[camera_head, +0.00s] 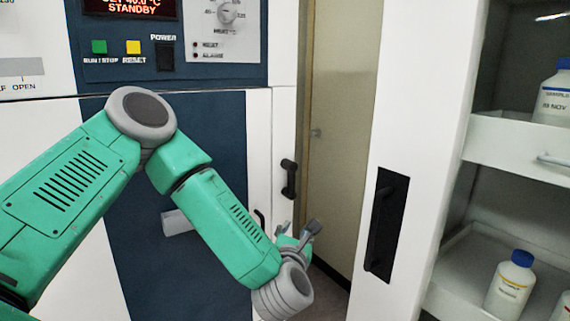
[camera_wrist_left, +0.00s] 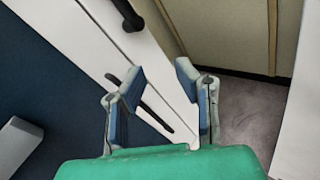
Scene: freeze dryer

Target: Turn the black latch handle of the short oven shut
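The oven front is a blue and white cabinet (camera_head: 225,130) with a control panel above. A short black handle (camera_head: 289,178) sits on its white right edge; it also shows at the top of the wrist view (camera_wrist_left: 130,16). A slim dark bar (camera_head: 259,218) lies lower on the white strip; in the wrist view it (camera_wrist_left: 155,115) runs behind and between the fingers. I cannot tell for sure which one is the latch. My left gripper (camera_head: 298,230) is below the short handle, fingers apart and empty in the wrist view (camera_wrist_left: 161,72). My right gripper is out of view.
A white door (camera_head: 420,130) with a long black handle (camera_head: 387,222) stands at the right, beside shelves (camera_head: 515,145) with bottles. A grey block (camera_head: 177,222) juts from the blue front. A narrow gap with floor (camera_wrist_left: 250,115) lies right of the oven.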

